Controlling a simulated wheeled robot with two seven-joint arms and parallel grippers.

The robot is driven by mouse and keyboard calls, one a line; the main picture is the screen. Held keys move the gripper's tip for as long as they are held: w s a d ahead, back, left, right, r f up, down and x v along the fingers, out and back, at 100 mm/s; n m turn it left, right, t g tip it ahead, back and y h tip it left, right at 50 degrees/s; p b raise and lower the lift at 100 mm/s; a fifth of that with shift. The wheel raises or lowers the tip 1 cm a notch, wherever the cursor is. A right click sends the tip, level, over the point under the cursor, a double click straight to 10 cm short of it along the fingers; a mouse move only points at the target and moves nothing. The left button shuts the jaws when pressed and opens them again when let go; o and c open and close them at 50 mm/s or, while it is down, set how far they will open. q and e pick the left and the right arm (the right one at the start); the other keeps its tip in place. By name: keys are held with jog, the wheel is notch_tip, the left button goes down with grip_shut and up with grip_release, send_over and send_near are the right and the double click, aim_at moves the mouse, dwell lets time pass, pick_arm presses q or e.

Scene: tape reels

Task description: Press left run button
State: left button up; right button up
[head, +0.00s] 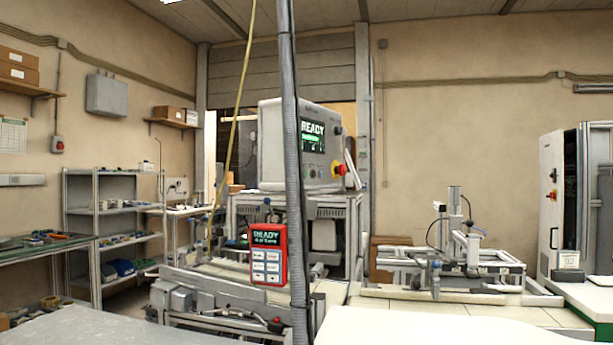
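A grey control cabinet (267,150) stands on a metal frame at the centre. Its screen (312,136) reads READY in green. Small round buttons (315,172) sit below the screen, and a red knob on a yellow base (339,169) is at the right. A red handheld panel (284,262) hangs lower in front, with a READY display (266,236) and several pale buttons (266,266). The labels are too small to read, so I cannot tell which one is the left run button. Neither of my grippers is in view.
A grey ribbed hose (291,150) runs vertically in front of the cabinet and panel. A yellow cable (238,110) hangs left of it. A metal fixture (452,262) stands on the right bench. Shelves (112,238) are at the left. Pale surfaces fill the bottom corners.

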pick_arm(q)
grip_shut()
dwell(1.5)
